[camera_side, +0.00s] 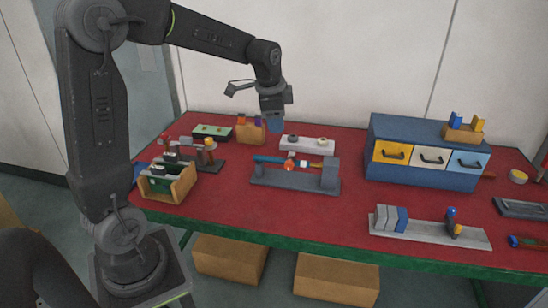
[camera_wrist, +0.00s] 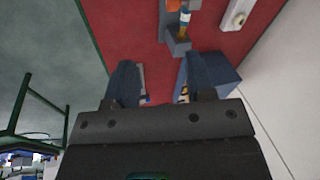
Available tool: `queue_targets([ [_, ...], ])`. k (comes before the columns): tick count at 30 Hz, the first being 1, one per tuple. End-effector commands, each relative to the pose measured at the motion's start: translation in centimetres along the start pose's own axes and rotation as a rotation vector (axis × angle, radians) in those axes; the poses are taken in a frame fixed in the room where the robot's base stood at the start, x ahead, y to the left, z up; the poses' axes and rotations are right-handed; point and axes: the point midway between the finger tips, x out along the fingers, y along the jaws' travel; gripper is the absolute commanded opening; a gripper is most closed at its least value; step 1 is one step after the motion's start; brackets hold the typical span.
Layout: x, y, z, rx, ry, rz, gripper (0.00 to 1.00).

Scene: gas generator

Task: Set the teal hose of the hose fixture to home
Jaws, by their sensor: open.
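The hose fixture (camera_side: 290,183) is a long grey base with an upright block at its right end, standing mid-table in the side view. The teal hose (camera_side: 269,159) lies along its left part, left of an orange-red piece (camera_side: 290,164) and a blue-and-white piece (camera_side: 303,163). In the wrist view, only one end of the fixture (camera_wrist: 178,46) shows at the top edge; I cannot make out the teal hose there. My gripper (camera_side: 275,127) is above the back of the table. Its fingers (camera_wrist: 160,82) are apart, with nothing held between them.
A white bar with round knobs (camera_side: 307,144) lies behind the fixture. A wooden block (camera_side: 250,132) stands near my gripper. A wooden box (camera_side: 168,187) is at left. A blue drawer cabinet (camera_side: 424,181) is at right. Red table surface (camera_side: 230,215) is clear in front.

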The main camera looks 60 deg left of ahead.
Motion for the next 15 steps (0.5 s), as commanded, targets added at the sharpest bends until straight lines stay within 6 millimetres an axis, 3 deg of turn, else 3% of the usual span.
queue_targets([
  [1, 2.0, -2.0, 0.3, 0.038, -0.024, 0.015, 0.50],
  [3, 4.1, -4.2, 0.7, 0.096, -0.045, 0.028, 0.50],
  [6, 6.6, -6.3, 1.4, 0.162, -0.065, 0.046, 0.50],
  [10, 8.4, -7.9, 2.0, 0.213, -0.078, 0.058, 0.50],
  [15, 9.7, -8.2, 2.3, 0.229, -0.082, 0.062, 0.50],
])
